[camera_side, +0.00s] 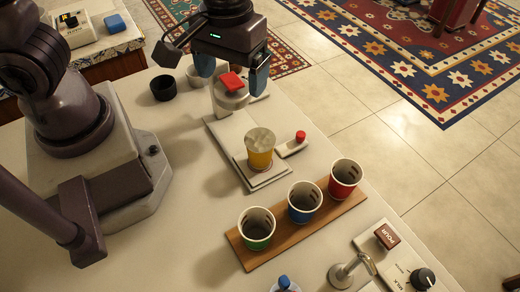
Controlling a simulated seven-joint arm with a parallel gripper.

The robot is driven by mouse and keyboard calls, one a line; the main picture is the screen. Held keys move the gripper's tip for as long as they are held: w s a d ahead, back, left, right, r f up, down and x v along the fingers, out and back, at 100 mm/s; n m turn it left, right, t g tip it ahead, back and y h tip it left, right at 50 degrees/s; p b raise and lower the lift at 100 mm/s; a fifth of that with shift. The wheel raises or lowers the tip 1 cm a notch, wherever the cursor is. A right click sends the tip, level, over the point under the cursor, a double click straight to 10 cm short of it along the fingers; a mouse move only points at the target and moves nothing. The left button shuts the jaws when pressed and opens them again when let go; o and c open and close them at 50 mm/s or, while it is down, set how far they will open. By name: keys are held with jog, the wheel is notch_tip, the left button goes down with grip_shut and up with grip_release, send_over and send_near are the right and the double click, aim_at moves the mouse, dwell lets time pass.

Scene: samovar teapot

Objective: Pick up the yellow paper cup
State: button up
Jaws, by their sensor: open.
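The yellow paper cup (260,149) stands upright on a pale square plate (219,132) near the middle of the table. Something whitish shows in its mouth. My gripper (232,76) is open, with its blue-tipped fingers on either side of a red-topped part behind the cup. The gripper is apart from the yellow cup. Whether its fingers touch the red-topped part cannot be told.
A wooden board (294,231) holds a green cup (257,229), a blue cup (304,202) and a red cup (344,178) in front. A red-button device (292,145) sits right beside the yellow cup. A small black cup (163,88) stands back left.

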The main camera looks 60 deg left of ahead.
notch_tip(320, 180, down, 4)
jog(key=w+d+n, duration=0.2)
jog(key=n, duration=1)
send_over(260, 143)
jog(key=s+d, duration=0.1)
jog(key=s, duration=0.1)
notch_tip(260, 143, down, 7)
jog(key=shift+w+d+f, duration=0.15)
jog(key=shift+f, duration=0.8)
jog(key=shift+w+d+f, duration=0.15)
jog(key=shift+f, duration=0.75)
jog(key=shift+w+d+f, duration=0.15)
jog(key=shift+f, duration=0.8)
jog(key=c, duration=0.7)
